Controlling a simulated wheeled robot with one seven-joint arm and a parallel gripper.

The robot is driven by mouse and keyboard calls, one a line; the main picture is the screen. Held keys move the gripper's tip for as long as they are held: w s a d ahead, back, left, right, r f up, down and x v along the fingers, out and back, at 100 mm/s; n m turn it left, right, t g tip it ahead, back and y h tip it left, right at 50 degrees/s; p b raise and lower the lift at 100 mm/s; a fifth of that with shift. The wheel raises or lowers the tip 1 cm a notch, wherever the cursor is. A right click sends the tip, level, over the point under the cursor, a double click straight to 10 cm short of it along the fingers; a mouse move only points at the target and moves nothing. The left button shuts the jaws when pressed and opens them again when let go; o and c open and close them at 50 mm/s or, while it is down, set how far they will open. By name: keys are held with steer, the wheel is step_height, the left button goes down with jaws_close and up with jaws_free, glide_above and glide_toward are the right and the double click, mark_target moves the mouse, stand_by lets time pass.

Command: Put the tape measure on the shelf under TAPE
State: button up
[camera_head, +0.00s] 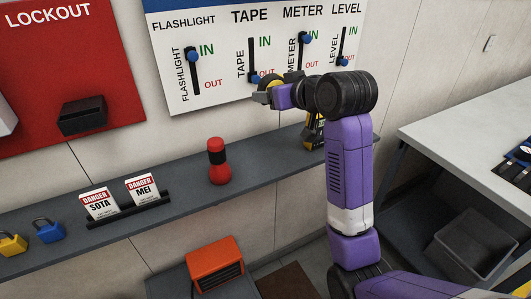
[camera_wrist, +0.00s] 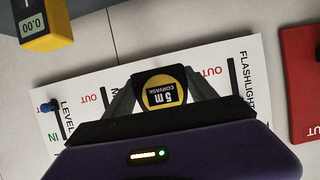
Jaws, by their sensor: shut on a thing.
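My gripper (camera_wrist: 163,88) is shut on the tape measure (camera_wrist: 162,92), a black case with a yellow round face reading "5 m". In the head view the tape measure (camera_head: 276,80) is held in front of the lower edge of the white tool board (camera_head: 210,95), near the TAPE slider, above and apart from the grey shelf (camera_head: 265,172). The board labels FLASHLIGHT, TAPE, METER and LEVEL. The TAPE slider knob (camera_head: 255,79) is down at OUT. The shelf stretch below TAPE looks bare, between the red flashlight (camera_head: 218,165) and the yellow meter (camera_head: 312,133).
My arm partly hides the meter, which also shows in the wrist view (camera_wrist: 45,30). Danger tags (camera_head: 100,203) and padlocks (camera_head: 48,230) are on the left of the shelf. An orange box (camera_head: 214,262) stands below. A workbench (camera_head: 460,120) is at right.

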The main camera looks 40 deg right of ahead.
mark_target(273, 162)
step_height(273, 162, down, 20)
steer(key=shift+r+p, duration=0.1)
steer(key=shift+p, duration=0.2)
stand_by(0.3)
steer(key=o, duration=1.7)
